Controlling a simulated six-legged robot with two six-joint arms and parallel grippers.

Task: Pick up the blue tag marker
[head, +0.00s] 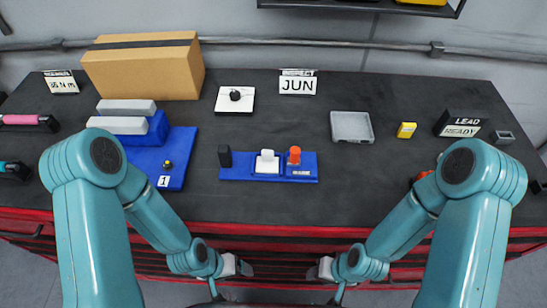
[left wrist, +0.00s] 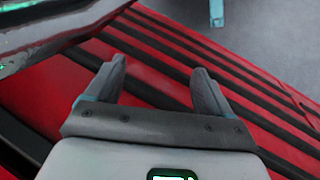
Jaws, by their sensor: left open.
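A low blue base (head: 229,172) lies at the middle front of the black bench, with a black upright piece (head: 225,156), a white block (head: 267,162) and an orange-topped piece (head: 294,156) on it. Its small label is hard to read, and I cannot tell for sure whether it is the blue tag marker. A teal-and-black tool (head: 14,169) lies at the far left edge. My left gripper (head: 244,266) is in front of the bench, below its top. In the left wrist view its fingers (left wrist: 157,72) are apart and empty. My right gripper (head: 318,268) is also in front; its jaws are unclear.
A blue fixture (head: 178,145) with grey bars stands left, before a cardboard box (head: 145,68). A grey tray (head: 351,126), a yellow block (head: 406,130) and a READY sign (head: 462,124) are right. Red drawers (left wrist: 150,88) face my left gripper. Bench between base and tray is clear.

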